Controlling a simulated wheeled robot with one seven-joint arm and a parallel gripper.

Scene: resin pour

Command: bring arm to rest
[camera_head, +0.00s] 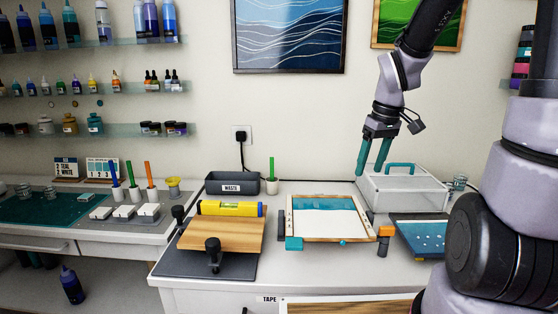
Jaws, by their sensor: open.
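My gripper (370,160) has teal fingers that point down and stand apart, with nothing between them. It hangs above the counter at right of centre, in front of the wall. A clear box with a teal handle (403,190) stands just right of and below the fingertips. I cannot tell how close the fingers are to the box. My arm comes down from the top right.
A framed tray (368,226) with a teal and white surface lies mid-counter. Left of it are a wooden board (222,235), a yellow level (230,208) and a waste bin (232,184). A teal panel (424,238) lies at right. Bottle shelves (95,88) line the left wall.

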